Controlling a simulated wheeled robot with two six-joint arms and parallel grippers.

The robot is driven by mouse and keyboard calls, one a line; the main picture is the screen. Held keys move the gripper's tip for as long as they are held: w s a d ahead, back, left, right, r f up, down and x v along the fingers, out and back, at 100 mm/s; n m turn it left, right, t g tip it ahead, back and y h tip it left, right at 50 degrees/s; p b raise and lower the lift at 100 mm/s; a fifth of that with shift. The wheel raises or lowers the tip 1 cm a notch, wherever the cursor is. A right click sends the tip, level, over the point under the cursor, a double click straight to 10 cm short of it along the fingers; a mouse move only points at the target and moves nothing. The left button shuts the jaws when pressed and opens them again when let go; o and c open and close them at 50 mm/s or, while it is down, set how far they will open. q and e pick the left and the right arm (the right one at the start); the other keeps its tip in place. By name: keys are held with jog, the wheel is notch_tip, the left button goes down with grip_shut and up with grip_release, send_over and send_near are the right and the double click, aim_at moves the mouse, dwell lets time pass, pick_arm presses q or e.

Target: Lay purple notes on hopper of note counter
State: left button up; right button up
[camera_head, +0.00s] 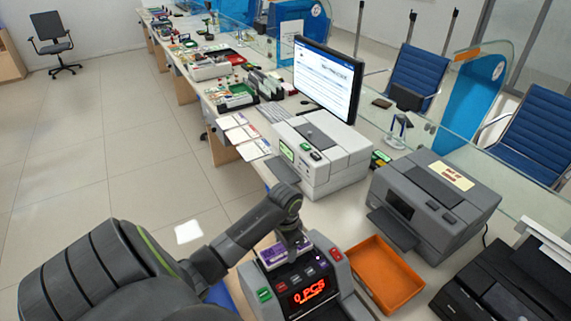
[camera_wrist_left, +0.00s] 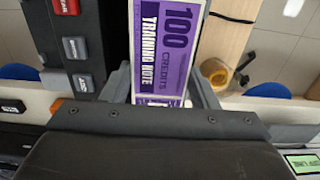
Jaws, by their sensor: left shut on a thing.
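The note counter (camera_head: 305,288) stands at the front of the counter. It is a dark grey machine with coloured buttons and a red display reading "0 PCS". My left gripper (camera_head: 290,250) is just over its top. It is shut on the purple notes (camera_head: 270,256), which lie roughly flat at the hopper end; I cannot tell whether they touch the hopper. In the left wrist view the purple notes (camera_wrist_left: 166,45), marked "100 credits training note", sit between the fingers. The note counter's button panel (camera_wrist_left: 78,40) is beside them on the left. My right gripper is not in view.
An orange tray (camera_head: 384,277) lies right of the note counter. A grey printer (camera_head: 435,200) and a black machine (camera_head: 500,285) stand further right. A white machine (camera_head: 318,155) and a monitor (camera_head: 327,80) are behind. Several papers (camera_head: 240,132) lie at the counter's left edge.

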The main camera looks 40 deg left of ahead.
aim_at(285, 255)
pick_arm(q)
jog(key=shift+f, duration=0.8)
notch_tip(285, 255, down, 2)
jog(key=shift+w+a+f+p, duration=0.1)
jog(key=shift+w+f+p, duration=0.05)
jog(key=shift+f+p, duration=0.15)
jog(key=shift+f, duration=0.35)
jog(key=o, duration=1.1)
jog(key=shift+f, duration=0.1)
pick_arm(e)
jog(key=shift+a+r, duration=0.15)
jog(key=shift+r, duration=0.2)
